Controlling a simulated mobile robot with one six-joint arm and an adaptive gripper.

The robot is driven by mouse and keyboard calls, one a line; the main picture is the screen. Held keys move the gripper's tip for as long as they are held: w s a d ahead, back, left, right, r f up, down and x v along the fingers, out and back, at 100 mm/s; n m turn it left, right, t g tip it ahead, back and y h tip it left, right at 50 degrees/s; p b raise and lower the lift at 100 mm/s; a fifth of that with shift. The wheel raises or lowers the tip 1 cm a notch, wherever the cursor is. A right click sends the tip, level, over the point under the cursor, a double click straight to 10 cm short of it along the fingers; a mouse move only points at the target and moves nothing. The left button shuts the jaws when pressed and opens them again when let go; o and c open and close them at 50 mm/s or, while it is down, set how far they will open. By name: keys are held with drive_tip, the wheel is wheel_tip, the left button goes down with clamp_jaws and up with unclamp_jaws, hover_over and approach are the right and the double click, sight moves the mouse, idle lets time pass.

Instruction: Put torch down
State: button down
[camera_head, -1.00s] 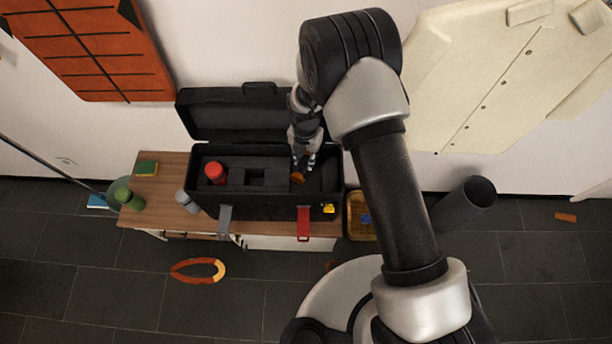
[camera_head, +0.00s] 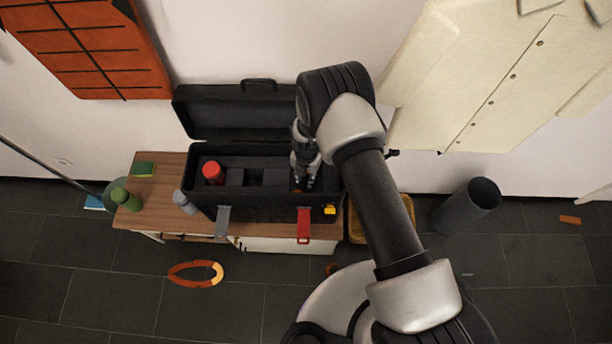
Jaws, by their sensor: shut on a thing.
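My gripper (camera_head: 305,182) is inside the right part of the open black case (camera_head: 268,212), pointing down. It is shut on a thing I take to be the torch. Only a small orange-brown bit of it shows between the fingertips; the rest is hidden by the fingers and the case's front wall. I cannot tell whether it touches the case floor. The case stands on a wooden table (camera_head: 155,217), its lid (camera_head: 235,112) raised at the back.
A red cylinder (camera_head: 212,171) stands in the left of the case. A grey cylinder (camera_head: 185,202), a green bottle (camera_head: 127,199) and a green sponge-like block (camera_head: 144,168) are left of it. A yellow crate (camera_head: 354,226) and a dark bin (camera_head: 467,206) are at the right.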

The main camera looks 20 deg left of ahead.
sight(306, 177)
drive_tip(key=shift+f, duration=0.1)
drive_tip(key=c, duration=1.8)
unclamp_jaws()
drive_tip(key=o, duration=0.5)
drive_tip(key=shift+c, duration=0.2)
wheel_tip(306, 177, up, 12)
drive_tip(key=p, duration=0.2)
drive_tip(key=shift+p, duration=0.4)
